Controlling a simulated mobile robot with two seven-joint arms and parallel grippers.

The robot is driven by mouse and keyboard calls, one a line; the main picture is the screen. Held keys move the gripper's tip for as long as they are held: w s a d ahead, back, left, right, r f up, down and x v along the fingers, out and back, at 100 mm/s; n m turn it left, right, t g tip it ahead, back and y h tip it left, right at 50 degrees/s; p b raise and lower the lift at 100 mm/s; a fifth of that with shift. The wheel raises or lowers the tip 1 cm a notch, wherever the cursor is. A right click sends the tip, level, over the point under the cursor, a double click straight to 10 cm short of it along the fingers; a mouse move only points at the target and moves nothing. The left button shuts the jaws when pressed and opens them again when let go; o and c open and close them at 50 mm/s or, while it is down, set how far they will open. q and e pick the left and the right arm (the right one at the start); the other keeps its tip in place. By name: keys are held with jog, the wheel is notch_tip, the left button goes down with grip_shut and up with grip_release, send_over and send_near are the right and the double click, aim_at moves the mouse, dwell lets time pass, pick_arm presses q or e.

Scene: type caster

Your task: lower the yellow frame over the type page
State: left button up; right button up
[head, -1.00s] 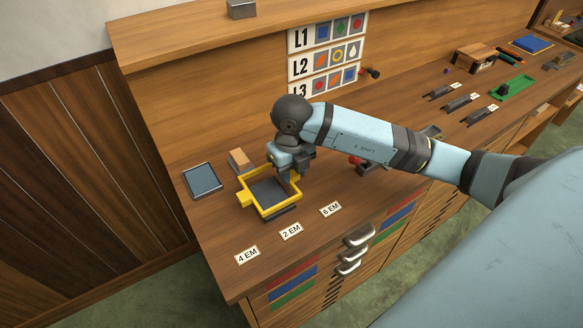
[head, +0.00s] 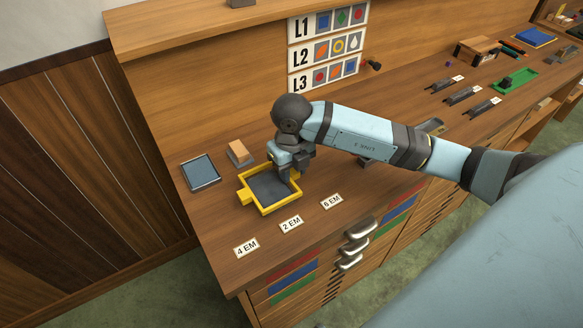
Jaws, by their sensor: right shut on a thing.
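The yellow frame (head: 265,211) is a square rim with a tab on its left side, on the wooden bench near its left end. A dark grey flat surface (head: 268,188) shows inside the frame; I take it to be the type page or its bed, and no separate pieces can be made out. My right gripper (head: 292,178) points down at the frame's right side and is shut on the frame there. The arm hides the frame's right back corner. Whether the frame touches the bench all round is hard to tell. My left gripper is not in view.
A blue-grey tray (head: 201,172) and a tan block (head: 240,153) stand behind the frame. Labels 4 EM (head: 246,247), 2 EM (head: 291,223) and 6 EM (head: 331,201) lie in front. A chart (head: 327,47) hangs on the back panel. Dark holders and a green tray (head: 513,83) are at right.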

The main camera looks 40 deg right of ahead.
jog(key=shift+f, duration=0.35)
jog(key=o, duration=1.1)
jog(key=shift+c, duration=0.2)
notch_tip(320, 180, up, 14)
